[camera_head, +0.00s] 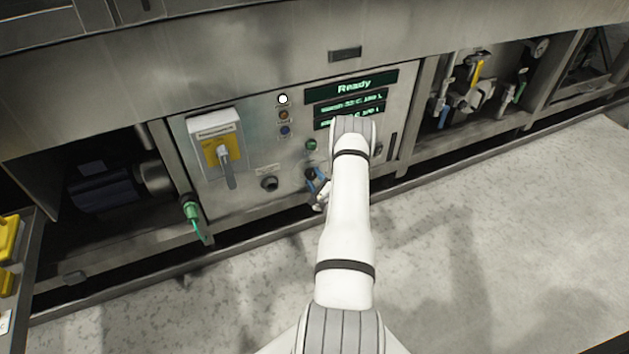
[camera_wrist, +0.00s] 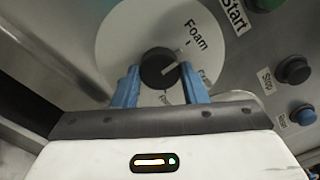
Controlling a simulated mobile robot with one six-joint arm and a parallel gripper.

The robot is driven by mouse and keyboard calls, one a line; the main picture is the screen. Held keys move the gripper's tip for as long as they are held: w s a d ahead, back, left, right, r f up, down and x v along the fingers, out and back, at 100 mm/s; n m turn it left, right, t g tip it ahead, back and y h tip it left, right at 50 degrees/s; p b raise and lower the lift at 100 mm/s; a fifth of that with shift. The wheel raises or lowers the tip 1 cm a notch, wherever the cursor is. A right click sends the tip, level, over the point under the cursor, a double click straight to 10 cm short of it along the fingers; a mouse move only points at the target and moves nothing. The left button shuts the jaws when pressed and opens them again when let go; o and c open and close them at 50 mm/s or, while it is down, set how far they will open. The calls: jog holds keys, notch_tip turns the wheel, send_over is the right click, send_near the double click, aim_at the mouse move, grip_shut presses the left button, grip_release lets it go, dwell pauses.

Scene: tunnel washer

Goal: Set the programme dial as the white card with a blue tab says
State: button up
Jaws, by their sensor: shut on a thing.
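The programme dial (camera_wrist: 158,66) is a dark round knob with a light pointer line, on a pale round plate (camera_wrist: 118,42). The plate reads "Foam" at upper right, with other partly hidden labels at right and below. The pointer appears to aim right and slightly up, below "Foam". My gripper (camera_wrist: 160,82) has its blue fingers on both sides of the knob, shut on it. In the head view my gripper (camera_head: 317,188) is at the panel and my arm hides the dial. A white card-like piece with a blue mark (camera_head: 4,323) is cut off at the lower left; its writing is unreadable.
A display (camera_head: 352,87) reads "Ready", with blurred lines below. A yellow switch plate with a grey handle (camera_head: 221,153) is further left. The floor in front is clear.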

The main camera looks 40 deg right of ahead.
jog(key=shift+n, duration=0.3)
jog(key=o, duration=1)
jog(key=shift+s, duration=0.1)
jog(key=p+v, duration=0.2)
jog(key=v, duration=0.5)
jog(key=shift+s, duration=0.3)
